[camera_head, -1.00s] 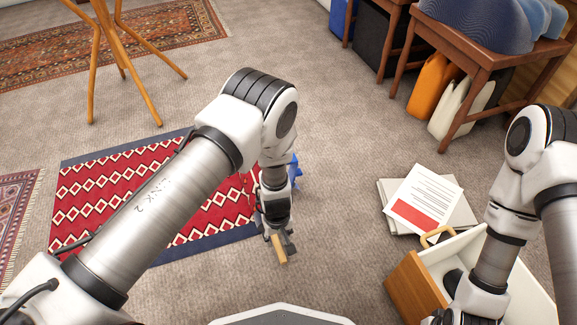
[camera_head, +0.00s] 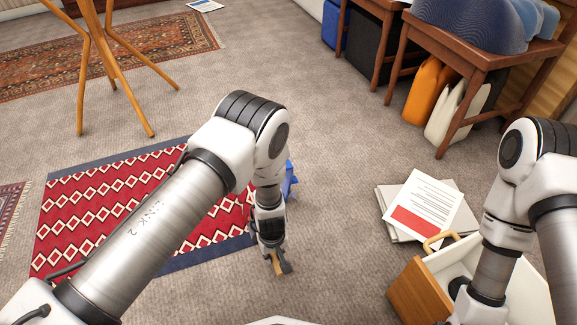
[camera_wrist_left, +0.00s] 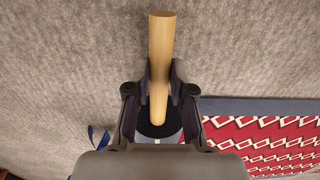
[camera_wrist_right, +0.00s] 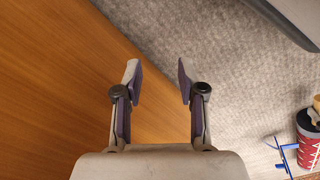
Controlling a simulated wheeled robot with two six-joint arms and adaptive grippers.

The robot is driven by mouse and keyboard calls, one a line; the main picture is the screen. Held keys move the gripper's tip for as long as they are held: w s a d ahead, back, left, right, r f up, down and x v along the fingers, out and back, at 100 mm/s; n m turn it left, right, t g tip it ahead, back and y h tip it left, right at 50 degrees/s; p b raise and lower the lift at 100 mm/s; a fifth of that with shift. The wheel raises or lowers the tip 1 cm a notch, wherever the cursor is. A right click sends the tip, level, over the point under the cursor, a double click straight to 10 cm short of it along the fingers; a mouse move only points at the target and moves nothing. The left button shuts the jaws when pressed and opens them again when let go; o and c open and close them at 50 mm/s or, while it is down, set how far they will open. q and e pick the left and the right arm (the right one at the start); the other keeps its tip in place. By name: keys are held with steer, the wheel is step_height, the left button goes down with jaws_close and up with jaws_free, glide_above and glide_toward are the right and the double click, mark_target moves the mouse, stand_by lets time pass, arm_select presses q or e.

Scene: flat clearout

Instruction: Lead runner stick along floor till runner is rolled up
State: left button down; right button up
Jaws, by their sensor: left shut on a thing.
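The runner (camera_head: 120,200) is red with white diamonds and a dark blue border. Its flat part lies on the carpet at the left, partly behind my left arm; it also shows in the left wrist view (camera_wrist_left: 270,132). A pale wooden stick (camera_wrist_left: 161,60) is gripped in my left gripper (camera_wrist_left: 160,75), low over the carpet at the runner's right end. In the right wrist view a red and white roll (camera_wrist_right: 308,145) with a wooden end shows at the right edge. My right gripper (camera_wrist_right: 158,70) is open and empty beside a wooden drawer front (camera_wrist_right: 60,80).
A blue object (camera_head: 290,180) stands right of the runner, partly hidden by my left arm. Papers (camera_head: 422,208) and a drawer (camera_head: 420,290) lie at the right. A wooden stand (camera_head: 82,85) is behind the runner.

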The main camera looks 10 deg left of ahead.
arm_select(q)
steer(key=p, duration=0.2)
steer(key=shift+s+a+r+p, duration=0.25)
steer(key=shift+a+p, duration=0.1)
steer(key=shift+s+a+p, duration=0.25)
steer(key=shift+a+p, duration=0.15)
steer(key=shift+p, duration=0.85)
steer(key=s+a+p, duration=0.1)
steer(key=p, duration=0.2)
steer(key=s+a+p, duration=0.1)
steer(key=a+p, duration=0.1)
steer(key=p, duration=0.2)
steer(key=shift+s+a+f+p, duration=0.1)
steer(key=shift+s+a+p, duration=0.1)
steer(key=shift+p, duration=0.35)
steer(key=shift+f, duration=0.2)
